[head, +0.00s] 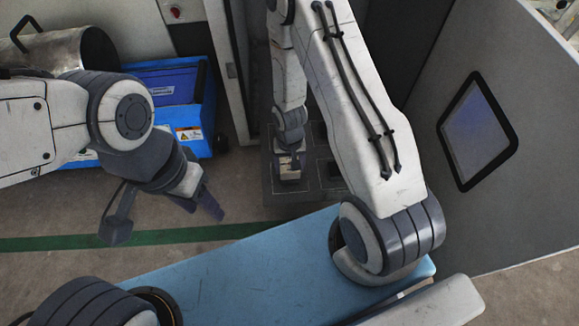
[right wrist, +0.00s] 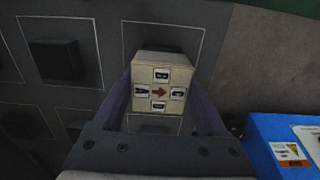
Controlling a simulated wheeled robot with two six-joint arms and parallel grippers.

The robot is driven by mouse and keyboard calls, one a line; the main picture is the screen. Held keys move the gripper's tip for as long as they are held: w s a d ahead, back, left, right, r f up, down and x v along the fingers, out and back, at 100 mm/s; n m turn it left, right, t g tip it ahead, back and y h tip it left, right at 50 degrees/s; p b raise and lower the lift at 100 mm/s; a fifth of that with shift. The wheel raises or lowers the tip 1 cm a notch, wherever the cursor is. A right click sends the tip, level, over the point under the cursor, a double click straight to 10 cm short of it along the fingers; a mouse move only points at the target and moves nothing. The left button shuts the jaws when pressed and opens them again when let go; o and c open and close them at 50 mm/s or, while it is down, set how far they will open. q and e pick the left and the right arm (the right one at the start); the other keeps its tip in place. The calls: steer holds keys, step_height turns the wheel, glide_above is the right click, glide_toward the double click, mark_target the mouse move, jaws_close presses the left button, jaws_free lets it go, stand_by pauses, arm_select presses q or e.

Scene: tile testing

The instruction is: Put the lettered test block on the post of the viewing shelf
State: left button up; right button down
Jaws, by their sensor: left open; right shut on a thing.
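The lettered test block (right wrist: 160,85) is a tan cube with small dark-marked labels and a red arrow on the face toward the right wrist camera. My right gripper (right wrist: 160,105) is shut on it, with a purple finger on each side. In the head view the block (head: 289,173) shows small at the end of my right gripper (head: 290,160), over a dark grey unit. In the wrist view the block overlaps a white-outlined square; I cannot tell whether it touches the surface. My left gripper (head: 162,214) is open and empty, above the floor. I cannot make out the viewing shelf's post.
The dark grey unit (head: 320,195) bears several dark square pieces, one at upper left in the wrist view (right wrist: 60,58). A blue crate (head: 208,100) stands left of it. A grey panel with a screen (head: 475,130) is at right. A green stripe (head: 60,243) crosses the floor.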

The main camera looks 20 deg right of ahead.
steer(key=shift+f, duration=0.2)
jaws_free()
steer(key=shift+r, duration=0.15)
